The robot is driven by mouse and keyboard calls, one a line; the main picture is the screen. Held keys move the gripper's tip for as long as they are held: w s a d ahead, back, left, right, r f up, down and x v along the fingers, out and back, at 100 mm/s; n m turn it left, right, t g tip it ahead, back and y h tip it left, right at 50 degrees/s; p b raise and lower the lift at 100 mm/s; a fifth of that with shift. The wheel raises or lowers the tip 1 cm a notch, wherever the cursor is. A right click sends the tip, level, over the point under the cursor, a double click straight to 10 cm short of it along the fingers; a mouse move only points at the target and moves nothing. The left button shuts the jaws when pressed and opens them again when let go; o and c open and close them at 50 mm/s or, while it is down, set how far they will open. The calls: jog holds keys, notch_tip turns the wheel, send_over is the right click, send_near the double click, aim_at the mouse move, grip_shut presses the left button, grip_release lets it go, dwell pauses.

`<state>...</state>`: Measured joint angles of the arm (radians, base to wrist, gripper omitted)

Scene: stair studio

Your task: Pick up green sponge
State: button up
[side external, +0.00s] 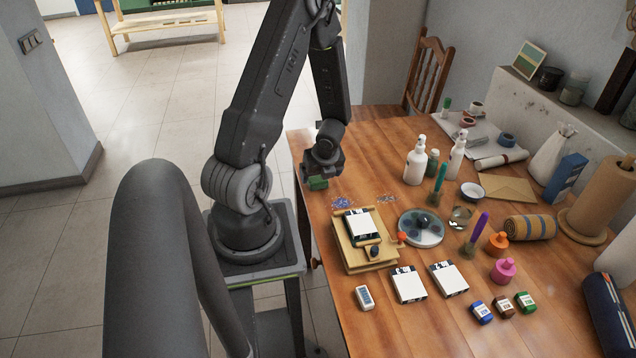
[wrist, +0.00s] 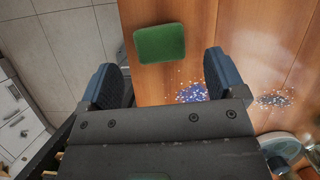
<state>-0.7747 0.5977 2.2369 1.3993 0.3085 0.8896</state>
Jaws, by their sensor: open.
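The green sponge (wrist: 160,43) lies flat on the wooden table near its edge, ahead of the fingers in the wrist view. In the side external view the sponge (side external: 317,183) shows just below my gripper (side external: 322,172), at the table's near left part. My gripper (wrist: 160,85) is open, with its two fingers apart and nothing between them. In the wrist view the sponge sits beyond the fingertips, between their lines. The fingertips are hard to make out in the side external view, and I cannot tell the exact height above the sponge.
Blue and white specks (wrist: 193,93) lie right of the sponge, with a second patch (wrist: 274,99) farther right. A wooden box (side external: 345,255) with a white card, a round palette (side external: 421,241) and white bottles (side external: 415,162) stand on the table (side external: 375,130). Floor lies past its left edge.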

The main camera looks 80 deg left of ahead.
aim_at(318, 179)
jog(key=x, duration=0.4)
jog(key=shift+a, duration=0.15)
jog(key=c, duration=1)
jog(key=shift+r, duration=0.1)
jog(key=shift+r, duration=4.95)
